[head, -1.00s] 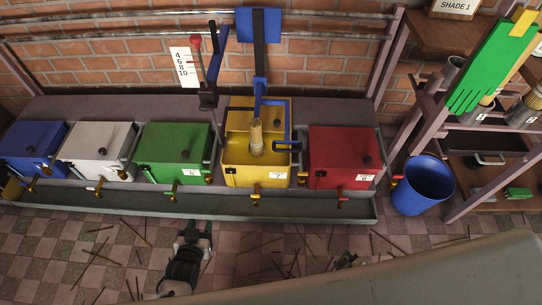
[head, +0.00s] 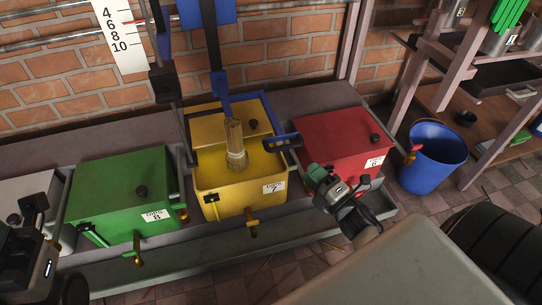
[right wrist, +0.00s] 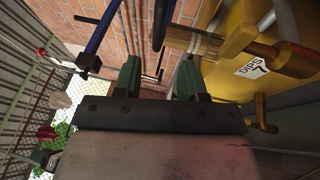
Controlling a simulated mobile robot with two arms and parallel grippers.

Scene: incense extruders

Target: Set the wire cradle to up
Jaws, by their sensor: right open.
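A blue bar frame (head: 281,141), which looks like the wire cradle, sticks out sideways from the right side of the yellow box (head: 226,206) marked 7. I cannot tell its setting for sure. A bundle of sticks (head: 234,140) stands upright in a pale holder in the yellow box. My right gripper (head: 337,184) is open and empty in front of the red box, right of and below the blue frame and apart from it. Its two green fingertips (right wrist: 158,78) show apart in the right wrist view. Dark parts of my left gripper (head: 35,225) show at the left edge; its jaws are unclear.
A red box (head: 345,140) stands right of the yellow one, a green box (head: 120,197) left of it. A blue lever arm (head: 216,60) hangs above the yellow box. A blue bucket (head: 432,155) and a shelf rack (head: 405,75) stand at right. Taps project along the front.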

